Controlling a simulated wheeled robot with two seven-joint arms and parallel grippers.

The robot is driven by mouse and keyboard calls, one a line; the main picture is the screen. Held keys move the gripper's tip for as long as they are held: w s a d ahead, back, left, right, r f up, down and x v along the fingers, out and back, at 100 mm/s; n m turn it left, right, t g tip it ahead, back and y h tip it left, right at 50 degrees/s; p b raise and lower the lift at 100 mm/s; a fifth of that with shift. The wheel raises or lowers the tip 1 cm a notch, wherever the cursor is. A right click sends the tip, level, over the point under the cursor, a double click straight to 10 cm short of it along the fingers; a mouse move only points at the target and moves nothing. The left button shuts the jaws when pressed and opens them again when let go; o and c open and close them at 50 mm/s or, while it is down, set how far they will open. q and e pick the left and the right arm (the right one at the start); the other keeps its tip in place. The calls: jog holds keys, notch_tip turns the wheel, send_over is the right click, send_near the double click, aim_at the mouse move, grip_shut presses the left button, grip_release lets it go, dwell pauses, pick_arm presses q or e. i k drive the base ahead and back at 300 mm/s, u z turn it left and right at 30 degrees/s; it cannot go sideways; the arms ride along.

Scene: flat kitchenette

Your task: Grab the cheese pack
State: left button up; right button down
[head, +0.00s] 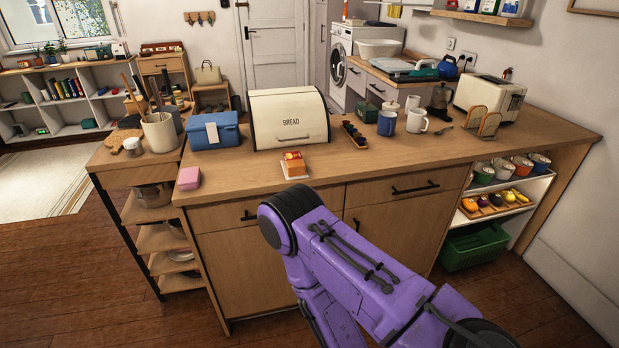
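A small orange pack with a red and yellow top (294,164) lies on the counter near its front edge, in front of the bread box; it looks like the cheese pack, but its print is too small to read. My purple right arm comes in from the lower right, and its black bent joint is just below the pack in the picture, apart from it. Neither of my grippers shows. My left arm is out of view.
The cream bread box (287,119) stands behind the pack. A blue box (214,131) and a pink block (189,178) are to the left. A dark narrow tray (354,134), mugs (417,121) and a toaster (489,96) are to the right. The front-right counter is clear.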

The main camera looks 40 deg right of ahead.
aim_at(293, 165)
jog(key=k, duration=0.4)
jog(key=z, duration=1.45)
jog(key=i, duration=0.5)
jog(key=z, duration=0.05)
